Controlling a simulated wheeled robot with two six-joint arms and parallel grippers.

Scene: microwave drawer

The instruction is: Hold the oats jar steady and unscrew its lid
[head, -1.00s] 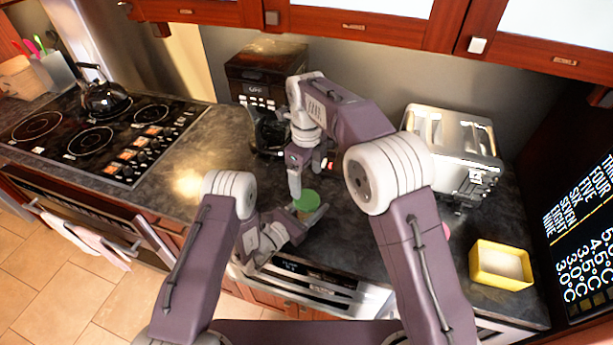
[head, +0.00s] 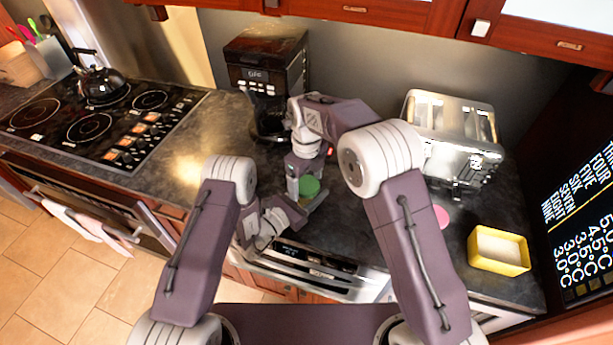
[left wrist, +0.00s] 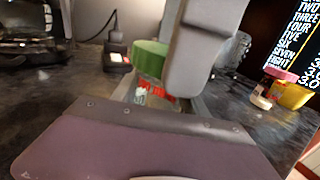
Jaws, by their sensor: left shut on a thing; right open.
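The oats jar has a round green lid (head: 309,186), which stands near the counter's front edge in the head view. In the left wrist view the lid (left wrist: 151,59) sits on the jar's clear body (left wrist: 153,96), which bears red lettering. My left gripper (head: 305,206) comes in low from the left and is shut on the jar's body below the lid. My right gripper (head: 304,180) is open and points down at the lid from above. A grey finger stands close beside the lid in the left wrist view and hides its right part; contact cannot be told.
A coffee maker (head: 266,80) stands behind the jar and a silver toaster (head: 452,135) at the right back. A pink lid (head: 441,217) and a yellow container (head: 499,250) are on the right. The stove (head: 100,125) is left, with bare counter between.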

